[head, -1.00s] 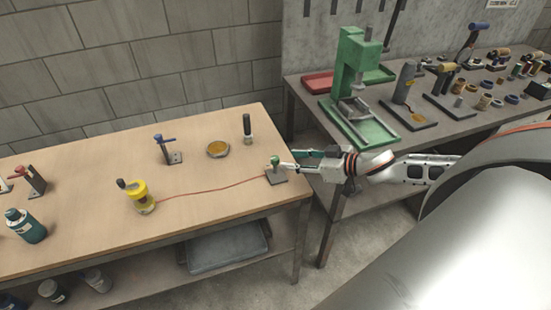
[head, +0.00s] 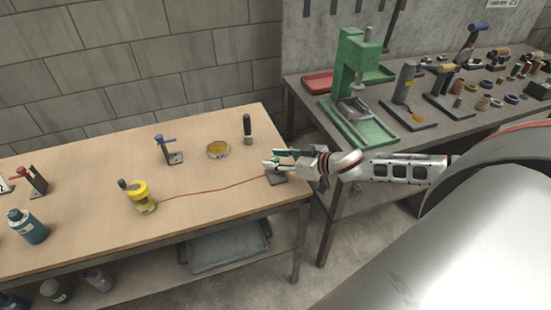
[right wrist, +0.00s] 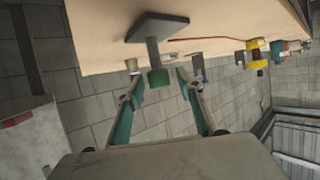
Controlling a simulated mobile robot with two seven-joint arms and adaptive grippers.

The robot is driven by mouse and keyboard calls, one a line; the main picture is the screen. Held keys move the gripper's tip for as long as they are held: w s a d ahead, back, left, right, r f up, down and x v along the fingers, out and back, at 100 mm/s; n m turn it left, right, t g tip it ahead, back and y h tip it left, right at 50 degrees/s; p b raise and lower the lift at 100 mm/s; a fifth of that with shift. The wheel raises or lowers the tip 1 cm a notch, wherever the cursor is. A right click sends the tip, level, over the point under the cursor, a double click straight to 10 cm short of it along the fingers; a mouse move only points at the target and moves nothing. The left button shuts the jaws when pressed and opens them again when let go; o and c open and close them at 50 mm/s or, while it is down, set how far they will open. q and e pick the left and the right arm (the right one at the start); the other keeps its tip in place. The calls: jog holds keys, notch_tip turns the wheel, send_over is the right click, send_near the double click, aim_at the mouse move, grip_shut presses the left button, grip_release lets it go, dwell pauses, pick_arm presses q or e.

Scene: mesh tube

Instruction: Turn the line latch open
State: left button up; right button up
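A small post with a green knob stands on a dark square base (head: 275,180) at the right end of the wooden table; it looks like the line latch. A thin red line (head: 215,188) runs from it to a yellow canister (head: 140,197). My right gripper (head: 272,160) is at the post and mostly hides the knob in the head view. In the right wrist view the green knob (right wrist: 158,77) shows between the spread fingertips of my right gripper (right wrist: 160,77). I cannot tell whether either finger touches it. My left gripper is not in view.
A black-handled tool (head: 247,128), a round amber dish (head: 218,150) and a blue-handled stand (head: 172,152) are on the wooden table (head: 90,175) behind and left. A green press (head: 352,90) stands on the grey bench to the right. The table front is clear.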

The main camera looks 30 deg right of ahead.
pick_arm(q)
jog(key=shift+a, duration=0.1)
pick_arm(e)
grip_shut()
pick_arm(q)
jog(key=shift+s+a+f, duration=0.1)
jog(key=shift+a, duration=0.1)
